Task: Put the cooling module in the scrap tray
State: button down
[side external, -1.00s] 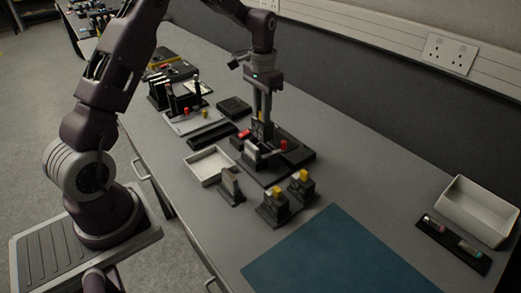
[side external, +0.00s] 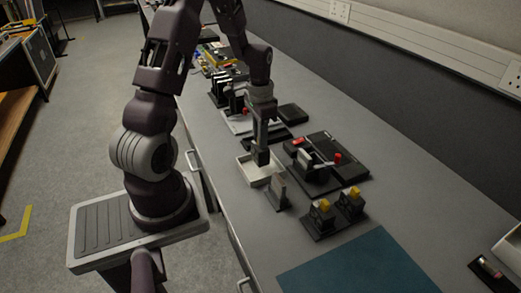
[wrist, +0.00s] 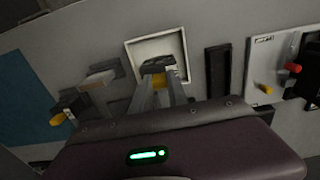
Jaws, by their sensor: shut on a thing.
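The cooling module is a dark block (side external: 262,157) with a yellow part that shows between the fingers in the wrist view (wrist: 157,68). My gripper (side external: 262,146) is shut on it and points down. It holds the module over the shallow white tray (side external: 247,174), near the tray's back side in the side view. In the wrist view, the fingers (wrist: 160,90) reach toward the tray (wrist: 131,46), and the module covers part of its floor. I cannot tell whether the module touches the tray floor. No label on the tray is readable.
A black fixture (side external: 345,165) with red knobs stands right of the tray. A small upright block (side external: 278,192) stands just in front of it. Two yellow-topped units (side external: 335,212) are further right, near a blue mat (side external: 355,268). A second white container (side external: 510,250) is at the right edge.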

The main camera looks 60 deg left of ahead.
aim_at(262, 157)
jog(key=shift+f, duration=1.6)
jog(key=shift+f, duration=0.35)
jog(key=c, duration=1.3)
grip_release()
jog(key=shift+r, duration=0.1)
